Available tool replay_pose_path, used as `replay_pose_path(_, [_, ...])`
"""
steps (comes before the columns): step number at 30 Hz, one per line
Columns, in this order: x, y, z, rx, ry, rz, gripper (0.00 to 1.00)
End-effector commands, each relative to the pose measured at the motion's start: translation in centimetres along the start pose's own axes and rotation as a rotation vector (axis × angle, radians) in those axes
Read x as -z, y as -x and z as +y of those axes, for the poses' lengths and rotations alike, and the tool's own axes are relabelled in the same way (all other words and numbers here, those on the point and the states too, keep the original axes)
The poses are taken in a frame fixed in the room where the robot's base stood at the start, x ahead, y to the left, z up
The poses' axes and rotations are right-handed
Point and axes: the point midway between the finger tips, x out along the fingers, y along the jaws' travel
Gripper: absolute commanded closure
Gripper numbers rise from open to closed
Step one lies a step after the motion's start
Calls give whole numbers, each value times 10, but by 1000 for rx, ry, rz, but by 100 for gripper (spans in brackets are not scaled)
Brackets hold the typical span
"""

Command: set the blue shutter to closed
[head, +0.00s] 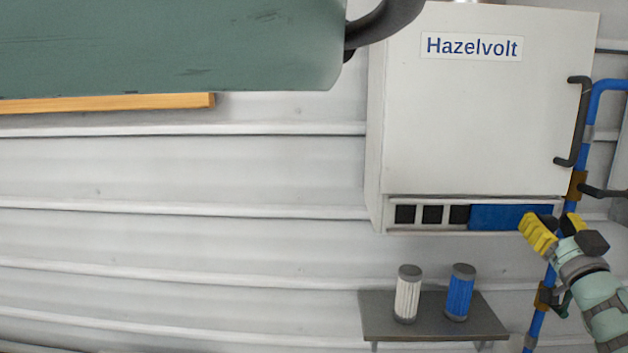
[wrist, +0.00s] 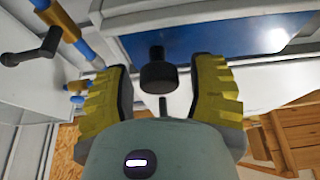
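The blue shutter (head: 500,216) is a flat panel in the slot along the bottom of the white Hazelvolt box (head: 470,120). It covers the right part of the slot, and several dark openings (head: 432,214) show uncovered to its left. In the wrist view the shutter (wrist: 215,38) is at the top, with a dark round knob (wrist: 158,70) in front of it. My gripper (head: 551,226) is at the shutter's right end. In the wrist view my gripper (wrist: 162,72) is open, its yellow fingers on either side of the knob with gaps.
A blue pipe (head: 579,160) with dark handles runs down the right side, close to my gripper. Below the box, a grey shelf (head: 400,329) holds a white filter (head: 407,295) and a blue filter (head: 460,293). A green cabinet (head: 170,45) hangs at upper left.

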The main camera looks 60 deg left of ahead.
Motion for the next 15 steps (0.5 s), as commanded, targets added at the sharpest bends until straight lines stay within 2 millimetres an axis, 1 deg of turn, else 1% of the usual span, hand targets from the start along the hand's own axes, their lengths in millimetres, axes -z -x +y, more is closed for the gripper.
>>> replay_pose_path(1, [0,0,-1,2,-1,0,50])
replay_pose_path(2, [0,0,-1,2,-1,0,53])
replay_pose_path(15, [0,0,0,1,-1,1,99])
